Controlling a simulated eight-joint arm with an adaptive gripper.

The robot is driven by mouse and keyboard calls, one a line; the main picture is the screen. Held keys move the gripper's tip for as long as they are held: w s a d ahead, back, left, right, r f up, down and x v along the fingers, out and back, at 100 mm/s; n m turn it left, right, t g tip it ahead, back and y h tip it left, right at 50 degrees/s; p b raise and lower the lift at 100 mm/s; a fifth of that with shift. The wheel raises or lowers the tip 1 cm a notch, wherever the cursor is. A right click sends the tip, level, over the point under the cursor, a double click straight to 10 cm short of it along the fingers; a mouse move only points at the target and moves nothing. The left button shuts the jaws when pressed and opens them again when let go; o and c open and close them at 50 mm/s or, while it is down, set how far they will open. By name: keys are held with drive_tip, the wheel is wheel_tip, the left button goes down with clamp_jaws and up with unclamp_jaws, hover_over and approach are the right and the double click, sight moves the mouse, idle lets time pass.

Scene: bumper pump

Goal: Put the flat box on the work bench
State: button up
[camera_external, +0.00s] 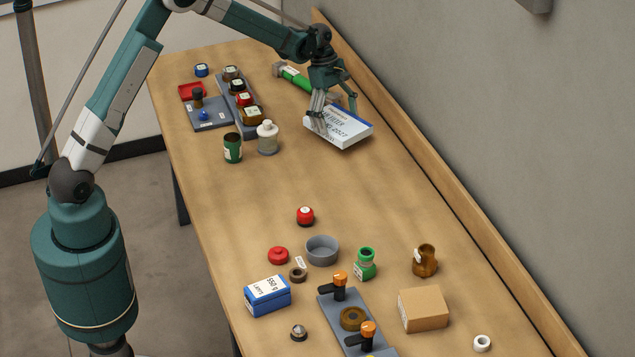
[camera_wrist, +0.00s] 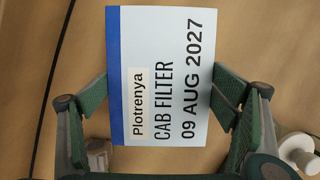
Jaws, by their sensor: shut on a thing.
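The flat box (camera_external: 345,133) is white with a blue edge and the printed words "CAB FILTER" and "09 AUG 2027". It is at the far part of the work bench (camera_external: 230,200), near the wall side. My gripper (camera_external: 334,108) is over the box from above, with its fingers shut on opposite sides of it. In the wrist view the box (camera_wrist: 165,75) lies between the two green finger pads, label facing the camera. The box looks slightly tilted; I cannot tell whether its underside touches the bench.
A green-handled tool (camera_external: 294,76) lies just behind the box. A white-capped bottle (camera_external: 267,138) and a green can (camera_external: 232,148) stand to its left, near a grey tray (camera_external: 209,120). The bench middle is clear. A blue box (camera_external: 267,296) and cardboard box (camera_external: 423,309) are nearer.

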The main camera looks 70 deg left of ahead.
sight(335, 119)
drive_tip(key=shift+f, duration=1.6)
drive_tip(key=shift+f, duration=0.15)
drive_tip(key=o, duration=1)
drive_tip(key=shift+r, duration=0.2)
drive_tip(key=v, duration=1.1)
drive_tip(key=shift+a+r, duration=0.15)
drive_tip(key=shift+r, duration=0.25)
